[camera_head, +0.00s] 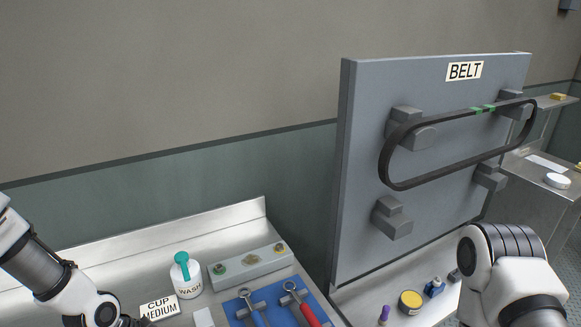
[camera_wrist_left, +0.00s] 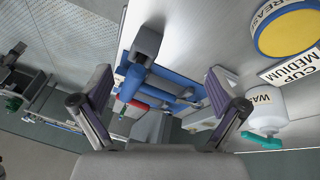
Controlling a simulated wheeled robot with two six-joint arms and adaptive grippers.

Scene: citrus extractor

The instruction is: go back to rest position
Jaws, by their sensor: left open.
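My left gripper (camera_wrist_left: 158,90) is open in the left wrist view, with its two fingers spread wide and nothing held between them. Beyond the fingers lies a blue mat (camera_wrist_left: 190,92) with tools on it. In the head view my left arm comes in at the lower left, and its gripper end is mostly cut off by the bottom edge. My right arm shows at the lower right of the head view. Its gripper is outside the picture.
A WASH bottle (camera_head: 186,275), a CUP MEDIUM sign (camera_head: 158,307) and a grey block (camera_head: 250,264) stand near the left arm. The blue mat shows below (camera_head: 272,301). A BELT panel (camera_head: 362,120) with a black belt (camera_head: 385,165) rises at right. A yellow-topped jar (camera_head: 411,301) stands before it.

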